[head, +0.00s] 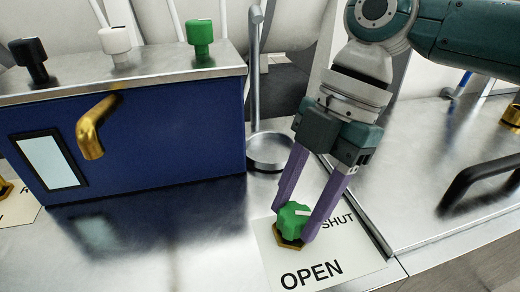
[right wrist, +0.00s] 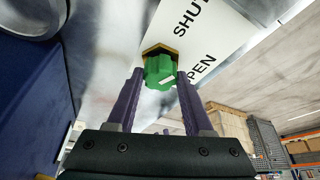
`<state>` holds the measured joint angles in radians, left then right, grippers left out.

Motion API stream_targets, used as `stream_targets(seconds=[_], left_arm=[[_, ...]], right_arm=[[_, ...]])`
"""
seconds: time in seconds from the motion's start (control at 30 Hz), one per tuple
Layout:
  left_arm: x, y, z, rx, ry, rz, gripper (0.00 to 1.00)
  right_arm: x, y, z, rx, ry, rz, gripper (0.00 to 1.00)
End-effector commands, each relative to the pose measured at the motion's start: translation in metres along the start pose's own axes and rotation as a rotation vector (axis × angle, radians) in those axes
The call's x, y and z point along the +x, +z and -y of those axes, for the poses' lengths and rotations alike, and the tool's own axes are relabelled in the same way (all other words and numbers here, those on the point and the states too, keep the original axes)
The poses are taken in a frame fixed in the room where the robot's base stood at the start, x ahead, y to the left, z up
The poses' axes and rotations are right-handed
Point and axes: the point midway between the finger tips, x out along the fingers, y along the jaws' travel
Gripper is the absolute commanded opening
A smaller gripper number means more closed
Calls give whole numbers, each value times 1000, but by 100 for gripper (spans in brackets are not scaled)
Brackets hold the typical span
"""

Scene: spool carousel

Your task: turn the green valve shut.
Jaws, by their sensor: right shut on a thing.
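The green valve (head: 293,217) is a ribbed knob on a brass hex base, standing on a white plate (head: 350,262) lettered SHUT and OPEN. A white mark shows on the knob, on its right side in the head view, the side of the word SHUT; its exact setting is hard to tell. My right gripper (head: 295,223) has its purple fingers on either side of the knob and is shut on it. The right wrist view also shows the valve (right wrist: 159,71) between the fingertips (right wrist: 159,76). My left gripper is not in view.
A blue box (head: 190,150) with a brass spout (head: 90,135) stands left of the valve, with black, white and green knobs on top. A steel stand (head: 270,150) is behind the valve. A black handle (head: 480,180) is at the right.

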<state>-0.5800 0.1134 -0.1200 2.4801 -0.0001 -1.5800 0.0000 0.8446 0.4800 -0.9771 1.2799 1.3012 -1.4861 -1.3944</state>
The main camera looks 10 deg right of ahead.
Motion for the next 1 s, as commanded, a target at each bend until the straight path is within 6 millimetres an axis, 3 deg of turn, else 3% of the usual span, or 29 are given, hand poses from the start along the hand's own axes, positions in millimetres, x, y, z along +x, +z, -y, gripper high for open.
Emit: stream_targets(seconds=[0.1, 0.5, 1.0], left_arm=[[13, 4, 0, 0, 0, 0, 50], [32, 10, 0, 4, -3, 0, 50], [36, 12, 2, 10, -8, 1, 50]], right_arm=[[4, 1, -1, -94, -38, 0, 0], [2, 1, -2, -324, -133, 2, 0], [0, 0, -2, -391, -162, 4, 0]])
